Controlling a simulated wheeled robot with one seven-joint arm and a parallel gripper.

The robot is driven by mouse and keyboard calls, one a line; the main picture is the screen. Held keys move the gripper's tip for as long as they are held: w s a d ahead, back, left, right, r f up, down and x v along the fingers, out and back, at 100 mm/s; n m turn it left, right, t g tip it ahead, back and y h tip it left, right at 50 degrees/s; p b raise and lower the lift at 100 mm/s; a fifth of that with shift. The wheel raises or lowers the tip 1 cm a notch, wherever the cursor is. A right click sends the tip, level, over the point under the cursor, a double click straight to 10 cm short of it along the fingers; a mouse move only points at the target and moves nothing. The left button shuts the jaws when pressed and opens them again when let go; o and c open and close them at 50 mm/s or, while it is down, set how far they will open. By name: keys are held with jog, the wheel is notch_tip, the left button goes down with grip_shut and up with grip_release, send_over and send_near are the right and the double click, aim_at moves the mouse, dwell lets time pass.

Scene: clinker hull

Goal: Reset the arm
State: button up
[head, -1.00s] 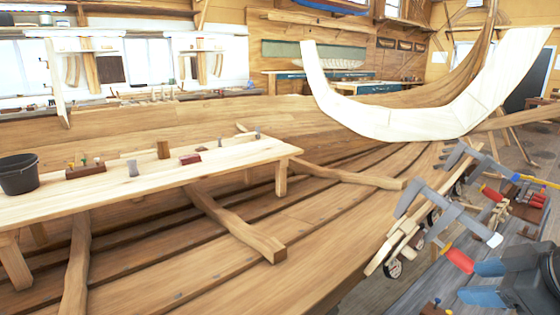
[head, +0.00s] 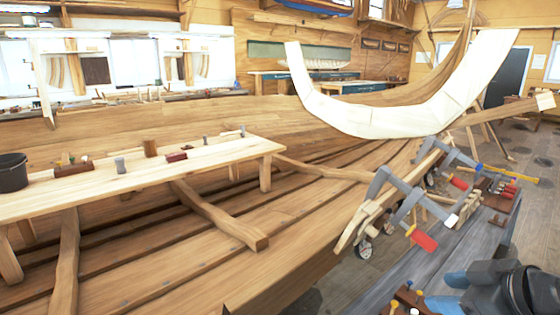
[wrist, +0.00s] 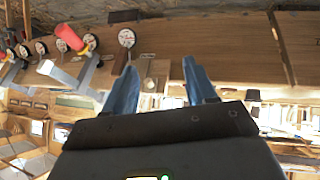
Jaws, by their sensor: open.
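My gripper shows at the lower right of the head view (head: 445,292), with two blue fingers apart on a dark body. It hangs above the grey bench (head: 415,262) and is cut off by the frame edge. In the wrist view my gripper (wrist: 160,78) has both blue fingers spread with nothing held between them. The rest of my arm is mostly out of the picture.
Grey clamps with red handles (head: 422,239) grip planks at the hull's edge, close to my gripper. A wooden plank bench (head: 215,160) with a black bucket (head: 12,172) stands left. A pale curved frame (head: 385,120) rises behind. Open floor (head: 530,200) lies right.

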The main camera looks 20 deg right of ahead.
jog(key=s+a+f+m+t+h, duration=0.2)
jog(key=s+a+f+m, duration=0.3)
jog(key=s+a+f, duration=0.6)
jog(key=s+a+r+t, duration=0.1)
jog(key=s+a+r, duration=0.1)
jog(key=s, duration=0.3)
jog(key=s+a+r+t+y, duration=0.1)
jog(key=s+a+r, duration=0.1)
jog(key=s, duration=0.3)
jog(key=s+a+r+t, duration=0.1)
jog(key=s+a+r, duration=0.2)
jog(key=s, duration=0.3)
jog(key=shift+n, duration=0.4)
jog(key=shift+c, duration=0.4)
